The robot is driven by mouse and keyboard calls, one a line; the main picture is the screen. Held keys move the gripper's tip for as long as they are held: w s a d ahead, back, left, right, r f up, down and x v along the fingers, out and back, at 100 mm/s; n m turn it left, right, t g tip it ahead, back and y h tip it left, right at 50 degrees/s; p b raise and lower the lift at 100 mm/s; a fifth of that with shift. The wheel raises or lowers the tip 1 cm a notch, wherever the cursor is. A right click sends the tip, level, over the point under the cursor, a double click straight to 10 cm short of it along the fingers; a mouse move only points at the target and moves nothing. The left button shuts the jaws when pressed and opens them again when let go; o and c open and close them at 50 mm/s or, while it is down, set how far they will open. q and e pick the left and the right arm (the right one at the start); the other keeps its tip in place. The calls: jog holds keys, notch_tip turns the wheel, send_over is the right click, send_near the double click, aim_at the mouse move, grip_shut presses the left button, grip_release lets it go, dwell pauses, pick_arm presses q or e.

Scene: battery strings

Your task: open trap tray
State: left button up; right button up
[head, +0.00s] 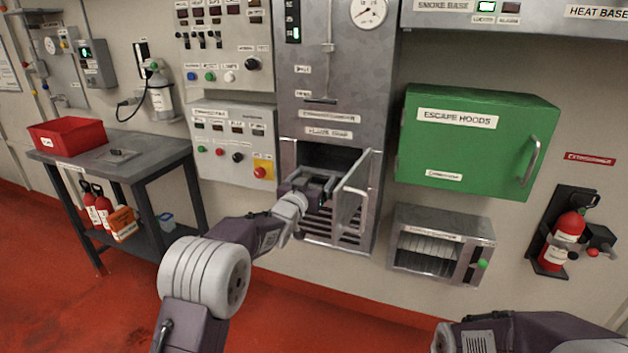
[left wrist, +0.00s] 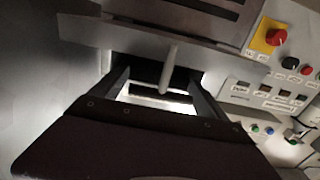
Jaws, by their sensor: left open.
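The grey cabinet (head: 327,85) has a compartment labelled like "flame trap" (head: 328,132). Its small door (head: 352,198) stands swung open to the right. The dark opening (head: 330,157) shows above my left gripper (head: 321,192), which is in front of the compartment and beside the door. In the left wrist view the gripper (left wrist: 163,95) is open. A pale rod (left wrist: 168,70), apparently a handle, shows between its fingers in front of a grey panel (left wrist: 190,45); I cannot tell if they touch. The tray itself is not clearly visible. My right gripper is out of view.
A green escape-hoods box (head: 475,145) and a small grey cabinet (head: 440,245) are on the wall to the right. A control panel (head: 232,150) with a red button (left wrist: 276,37) adjoins the compartment. A workbench (head: 110,155) with a red bin (head: 66,135) stands left.

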pick_arm(q)
jog(key=shift+s, duration=0.1)
jog(key=v, duration=0.9)
jog(key=s+a+f+n+g+y, duration=0.2)
jog(key=s+a+f+g, duration=0.35)
jog(key=s+f, duration=0.85)
jog(key=s+a+f+n+g+y, duration=0.1)
jog(key=s+a+f+g+y, duration=0.15)
jog(key=s+f+g, duration=1.1)
jog(key=s+r+t+p, duration=0.1)
jog(key=s+r+p, duration=0.2)
jog(key=r+p, duration=0.7)
jog(key=s+r+t+p, duration=0.1)
jog(key=s+r+p, duration=0.3)
jog(key=r+p, duration=0.7)
notch_tip(320, 180, up, 2)
jog(key=shift+r+t, duration=0.15)
jog(key=shift+t, duration=0.25)
